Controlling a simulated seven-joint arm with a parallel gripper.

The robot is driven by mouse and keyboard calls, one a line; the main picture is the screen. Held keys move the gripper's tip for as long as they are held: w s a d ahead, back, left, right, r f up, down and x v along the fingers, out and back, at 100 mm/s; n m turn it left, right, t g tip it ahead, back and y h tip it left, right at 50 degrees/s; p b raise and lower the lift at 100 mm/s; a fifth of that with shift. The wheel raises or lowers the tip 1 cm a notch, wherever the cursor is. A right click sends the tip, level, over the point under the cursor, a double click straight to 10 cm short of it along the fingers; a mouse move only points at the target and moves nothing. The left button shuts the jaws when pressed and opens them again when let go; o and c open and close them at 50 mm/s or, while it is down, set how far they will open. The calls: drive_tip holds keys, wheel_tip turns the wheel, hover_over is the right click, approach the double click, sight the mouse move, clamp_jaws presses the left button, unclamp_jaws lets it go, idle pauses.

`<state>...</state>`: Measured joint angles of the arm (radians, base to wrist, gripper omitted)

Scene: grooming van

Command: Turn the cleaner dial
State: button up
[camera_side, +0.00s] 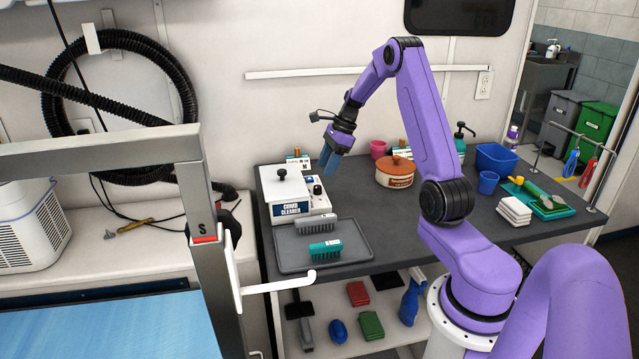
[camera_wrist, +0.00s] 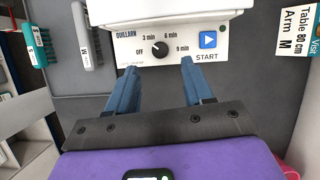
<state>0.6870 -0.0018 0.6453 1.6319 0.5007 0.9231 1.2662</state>
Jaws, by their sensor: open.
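The white comb cleaner (camera_side: 302,187) stands at the left end of the dark counter, its lid shut. Its small black dial (camera_wrist: 160,48) is on the control panel, with OFF, 3 min, 6 min and 9 min printed around it. The dial's light mark seems to point up and left; I cannot tell its exact setting. A blue START button (camera_wrist: 208,40) sits right of the dial. My gripper (camera_wrist: 160,70) is open and empty, with blue fingers apart on either side of the dial's line. In the side view my gripper (camera_side: 329,161) hangs above the cleaner's right side, apart from it.
An orange lidded pot (camera_side: 395,172) stands to the right. A label card (camera_wrist: 295,28) stands near the cleaner.

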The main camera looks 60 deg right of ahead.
sight(318, 186)
drive_tip(key=x, duration=0.6)
drive_tip(key=shift+w+a+f, duration=0.1)
drive_tip(key=shift+f, duration=0.2)
clamp_jaws()
